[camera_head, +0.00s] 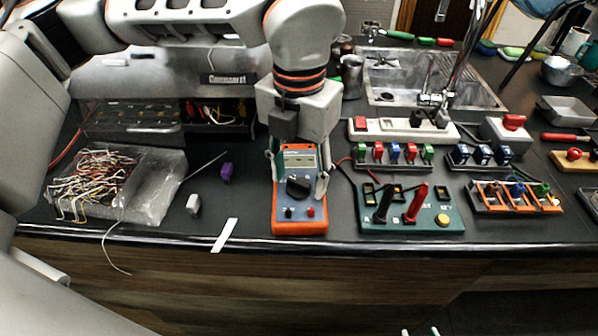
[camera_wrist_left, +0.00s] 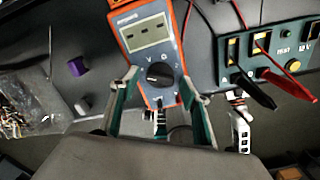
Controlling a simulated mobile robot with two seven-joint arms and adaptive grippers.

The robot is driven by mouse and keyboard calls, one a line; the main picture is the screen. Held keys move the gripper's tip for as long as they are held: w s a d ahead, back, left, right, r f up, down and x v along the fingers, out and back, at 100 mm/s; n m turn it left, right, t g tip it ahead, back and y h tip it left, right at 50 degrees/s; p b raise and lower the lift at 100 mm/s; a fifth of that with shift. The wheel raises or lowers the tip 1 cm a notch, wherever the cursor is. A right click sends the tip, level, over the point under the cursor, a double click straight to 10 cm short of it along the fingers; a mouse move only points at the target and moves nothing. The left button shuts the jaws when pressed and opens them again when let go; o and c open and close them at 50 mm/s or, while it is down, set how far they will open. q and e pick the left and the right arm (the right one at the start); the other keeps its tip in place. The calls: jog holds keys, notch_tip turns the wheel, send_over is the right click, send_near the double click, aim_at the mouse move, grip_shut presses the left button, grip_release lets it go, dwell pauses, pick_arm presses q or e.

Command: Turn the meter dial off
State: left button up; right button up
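The orange and blue-grey meter (camera_head: 301,222) lies on the dark bench near its front edge. Its round black dial (camera_head: 298,187) sits below the display and also shows in the left wrist view (camera_wrist_left: 159,75). The display (camera_wrist_left: 147,34) shows dashes. My left gripper (camera_head: 297,190) is above the meter, pointing down. Its fingers are spread on either side of the meter, with the dial between them, apart from it. Whether they touch the casing is unclear. Two small separate fingertips of my right gripper (camera_head: 420,331) show at the bottom edge of the head view.
A green board (camera_head: 437,222) with red and black probes stands close to the meter's right. A bag of wires (camera_head: 158,200), a purple block (camera_head: 227,172) and a white strip (camera_head: 224,235) are to the left. Switch blocks and a sink (camera_head: 398,75) lie behind.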

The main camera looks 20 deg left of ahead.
aim_at(298, 182)
pick_arm(q)
jog(key=shift+r, duration=0.1)
notch_tip(298, 182, up, 12)
dwell(0.7)
jog(key=shift+s, duration=0.15)
